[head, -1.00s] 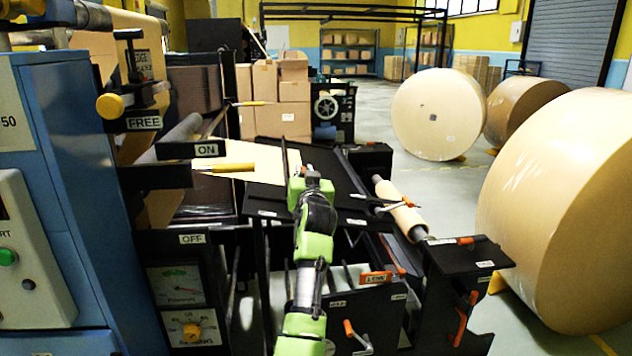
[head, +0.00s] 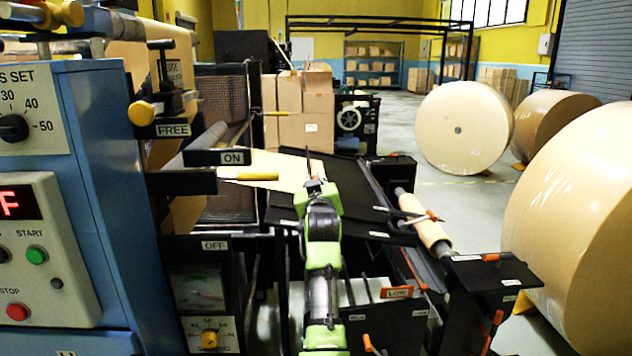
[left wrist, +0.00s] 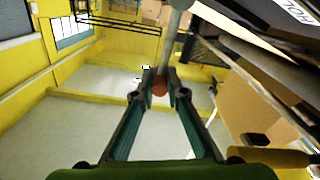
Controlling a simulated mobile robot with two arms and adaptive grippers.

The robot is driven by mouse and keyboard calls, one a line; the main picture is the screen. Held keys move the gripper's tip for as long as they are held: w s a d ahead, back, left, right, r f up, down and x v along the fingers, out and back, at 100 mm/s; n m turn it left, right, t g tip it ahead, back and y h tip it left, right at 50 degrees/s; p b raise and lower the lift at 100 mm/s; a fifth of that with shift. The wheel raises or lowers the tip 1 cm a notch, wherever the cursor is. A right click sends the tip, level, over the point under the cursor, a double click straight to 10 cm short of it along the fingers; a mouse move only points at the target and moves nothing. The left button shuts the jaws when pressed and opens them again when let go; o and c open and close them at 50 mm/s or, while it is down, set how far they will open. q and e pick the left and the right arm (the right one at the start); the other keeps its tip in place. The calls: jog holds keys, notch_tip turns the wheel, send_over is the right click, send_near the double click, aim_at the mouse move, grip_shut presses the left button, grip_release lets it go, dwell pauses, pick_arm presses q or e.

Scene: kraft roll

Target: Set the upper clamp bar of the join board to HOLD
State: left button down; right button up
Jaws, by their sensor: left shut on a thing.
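The join board (head: 350,180) is a dark sloping panel in the middle of the head view, with a tan paper sheet on its left part. A thin lever (head: 308,160) stands up at the board, right by my left gripper (head: 313,178). In the left wrist view, my left gripper (left wrist: 159,84) is shut on the red-brown knob (left wrist: 159,89) of a grey rod (left wrist: 173,45). This seems to be the upper clamp bar's lever. The bar itself is hard to make out. My right gripper is not in view.
A blue machine cabinet (head: 100,200) stands at the left. A yellow handle (head: 248,177) sticks out below the ON label (head: 232,157). A shaft with a kraft core (head: 432,235) lies right of the board. Large paper rolls (head: 570,230) stand at the right.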

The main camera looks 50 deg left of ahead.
pick_arm(q)
jog(key=shift+r, duration=0.15)
jog(key=c, duration=2)
grip_release()
jog(key=shift+a, duration=0.1)
jog(key=shift+w+a+f, duration=0.15)
jog(key=shift+f, duration=0.15)
jog(key=v, duration=1.2)
